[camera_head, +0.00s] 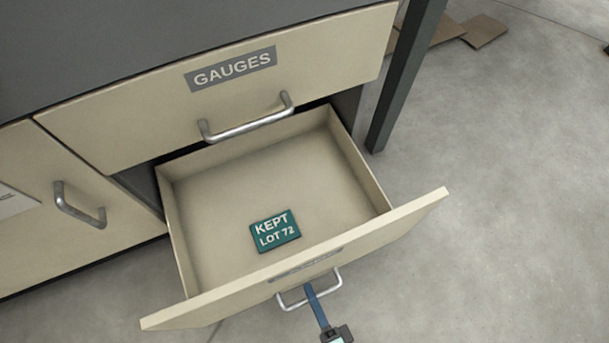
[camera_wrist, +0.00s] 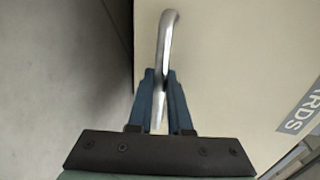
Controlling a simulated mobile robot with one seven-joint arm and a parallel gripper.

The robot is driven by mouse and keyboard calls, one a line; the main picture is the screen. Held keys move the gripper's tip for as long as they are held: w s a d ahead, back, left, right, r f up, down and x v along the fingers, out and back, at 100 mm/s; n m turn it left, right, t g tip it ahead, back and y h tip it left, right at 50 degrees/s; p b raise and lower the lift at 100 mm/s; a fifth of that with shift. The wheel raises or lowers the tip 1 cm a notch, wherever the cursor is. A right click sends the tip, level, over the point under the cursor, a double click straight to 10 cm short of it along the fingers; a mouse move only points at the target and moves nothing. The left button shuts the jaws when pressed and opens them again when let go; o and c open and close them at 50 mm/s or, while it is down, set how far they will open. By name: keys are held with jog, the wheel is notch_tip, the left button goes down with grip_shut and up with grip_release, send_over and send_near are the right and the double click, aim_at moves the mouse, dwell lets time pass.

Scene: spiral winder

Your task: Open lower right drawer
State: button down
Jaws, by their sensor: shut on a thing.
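The lower right drawer (camera_head: 180,235) stands pulled far out below the drawer marked GAUGES, and its inside shows in the head view. Its metal bar handle (camera_head: 308,290) is on the front panel, and it also shows in the wrist view (camera_wrist: 166,42). My gripper (camera_head: 312,292) is at this handle, with its blue fingers on either side of the bar. In the wrist view my gripper (camera_wrist: 160,85) is shut on the handle. A green tag reading KEPT LOT 72 (camera_head: 275,230) lies on the drawer floor.
The GAUGES drawer (camera_head: 130,125) above is shut. A shut front with a handle (camera_head: 78,210) is at the left. A dark post (camera_head: 405,80) stands at the right, with cardboard pieces (camera_head: 484,31) on the floor behind. The concrete floor at the right is clear.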

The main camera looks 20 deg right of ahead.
jog(key=shift+s, duration=0.7)
jog(key=c, duration=0.8)
grip_release()
jog(key=shift+c, duration=0.2)
jog(key=shift+s, duration=0.1)
jog(key=p+v, duration=0.3)
jog(key=v, duration=0.9)
jog(key=shift+s, duration=0.4)
jog(key=shift+r, duration=0.1)
